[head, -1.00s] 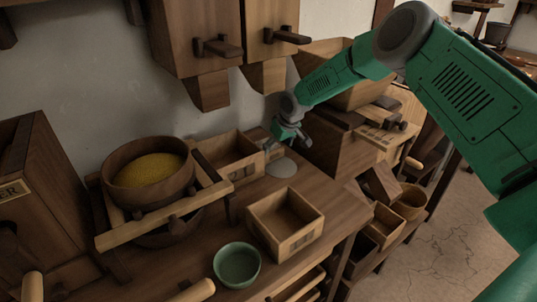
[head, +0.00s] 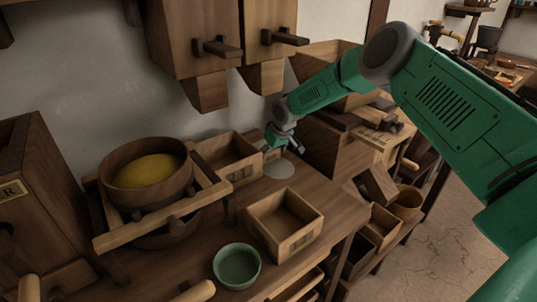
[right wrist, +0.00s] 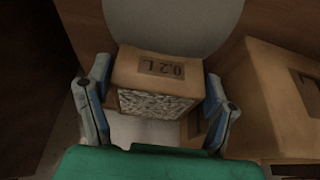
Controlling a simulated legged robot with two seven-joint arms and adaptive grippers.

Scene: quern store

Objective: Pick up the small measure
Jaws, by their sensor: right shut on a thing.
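The small measure (right wrist: 160,68) is a little wooden box marked 0.2 L, seen in the right wrist view between my two fingers. Its near side shows a pale, grainy surface. My right gripper (right wrist: 158,108) is shut on it, one finger at each side. In the head view my right gripper (head: 283,146) is low over the bench at the back, by the grey round disc (head: 279,170). The measure is mostly hidden there, and I cannot tell whether it is off the bench. My left gripper is not in view.
A larger wooden box (right wrist: 262,105) is close on the right in the wrist view. An open wooden box (head: 297,238) and a green bowl (head: 237,266) stand in front on the bench. A sieve of yellow grain (head: 148,171) is left. Cabinets (head: 198,40) hang above.

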